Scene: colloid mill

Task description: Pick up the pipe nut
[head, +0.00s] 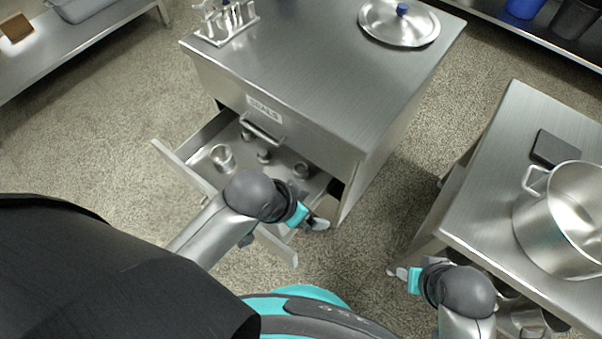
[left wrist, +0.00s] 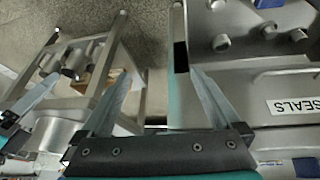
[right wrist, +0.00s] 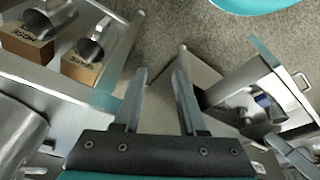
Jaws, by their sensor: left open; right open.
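Several small metal parts lie in an open drawer (head: 196,186) in the head view. Among them are a wide ring-like part (head: 223,157) at the left and a short round part (head: 301,170) at the right. I cannot tell which of them, if any, is the pipe nut. My left gripper (head: 315,223) is open and empty beside the drawer's right front corner. In the left wrist view, several parts (left wrist: 221,42) show in the drawer, right of the fingers. My right gripper (head: 400,272) is open and empty beside the right-hand table, away from the drawer.
The drawer belongs to a steel cabinet (head: 330,70) labelled SEALS, with a round lid (head: 399,22) and a small rack (head: 226,22) on top. A big pot (head: 560,225) stands on the right table (head: 500,170). Blocks labelled HOSE (right wrist: 80,70) hold metal fittings. Speckled floor lies between.

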